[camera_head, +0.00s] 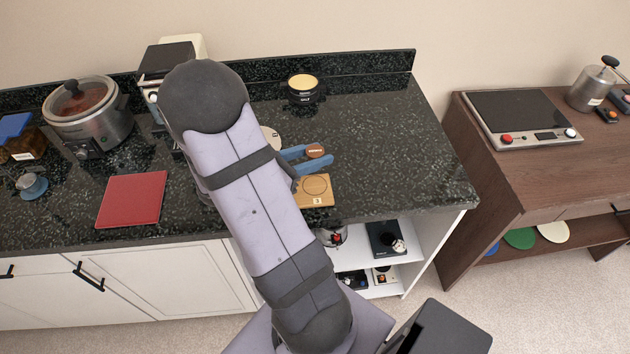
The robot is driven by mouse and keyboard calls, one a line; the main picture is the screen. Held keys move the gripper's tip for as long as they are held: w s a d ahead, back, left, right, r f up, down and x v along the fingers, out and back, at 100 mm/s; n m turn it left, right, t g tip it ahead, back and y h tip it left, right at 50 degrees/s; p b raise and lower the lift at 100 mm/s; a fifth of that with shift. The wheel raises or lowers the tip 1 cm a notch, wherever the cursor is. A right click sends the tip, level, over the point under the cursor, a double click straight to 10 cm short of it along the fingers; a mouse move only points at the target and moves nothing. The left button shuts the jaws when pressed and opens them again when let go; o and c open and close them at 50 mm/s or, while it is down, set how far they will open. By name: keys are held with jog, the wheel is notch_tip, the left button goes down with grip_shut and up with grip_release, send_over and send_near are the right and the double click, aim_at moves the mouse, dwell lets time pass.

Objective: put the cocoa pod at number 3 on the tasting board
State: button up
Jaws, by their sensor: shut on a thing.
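My gripper (316,155), with blue fingers, reaches out from behind my arm over the counter. It is shut on a small reddish-brown thing with a label, which looks like the cocoa pod (315,150). The wooden tasting board (327,198) lies on the dark counter just below the fingers in the picture. Its visible end has a round outlined spot and a tag reading 3. The pod appears just beyond that spot; its height above the board cannot be told. My arm hides the rest of the board.
A black tin with a yellow top (303,88) stands behind the gripper. A pale round thing (271,138) is partly hidden by my arm. A red mat (132,199) and a slow cooker (88,115) are at left. The counter (400,150) right of the gripper is clear.

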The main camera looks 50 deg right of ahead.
send_over(315, 185)
jog(key=shift+f, duration=2.45)
jog(key=shift+p, duration=0.3)
jog(key=shift+f+p, duration=0.3)
jog(key=shift+f, duration=1.75)
jog(key=shift+f, duration=0.1)
jog(key=shift+f, duration=0.15)
jog(key=o, duration=1)
jog(key=shift+r, duration=0.2)
